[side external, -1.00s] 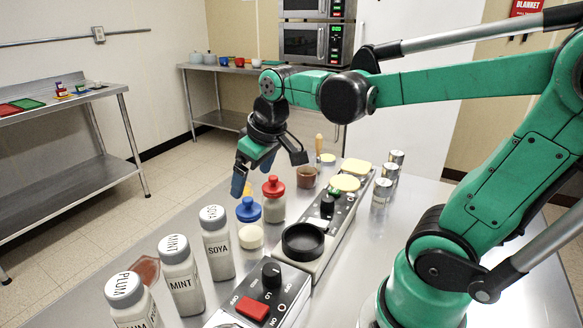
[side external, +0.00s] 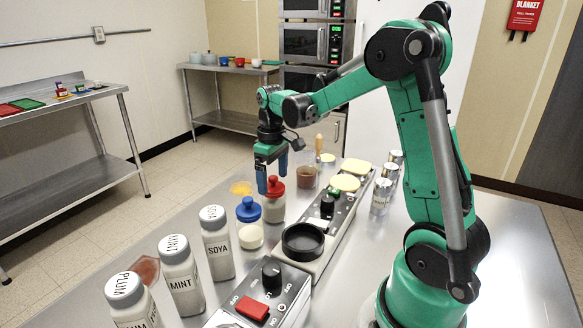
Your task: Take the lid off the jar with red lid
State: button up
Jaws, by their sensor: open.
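The jar with red lid (side external: 273,208) stands upright on the steel counter, just behind and right of the jar with the blue lid (side external: 249,235). Its red lid (side external: 275,187) with a round knob is seated on top. My gripper (side external: 271,180) points down at the red lid from above, its blue fingers apart. One finger shows left of the knob and the other shows behind or right of it. Whether the fingers touch the lid cannot be told from this view.
White bottles labelled SOYA (side external: 217,245), MINT (side external: 181,277) and PLUM (side external: 130,300) stand front left. A glass of brown contents (side external: 307,176) stands behind the red-lidded jar. A control unit with a black ring (side external: 303,241) lies to the right. Metal cans (side external: 382,194) stand farther right.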

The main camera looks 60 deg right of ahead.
jog(key=shift+f, duration=0.3)
jog(key=c, duration=1.3)
jog(key=shift+c, duration=0.2)
jog(key=shift+r, duration=0.15)
grip_shut()
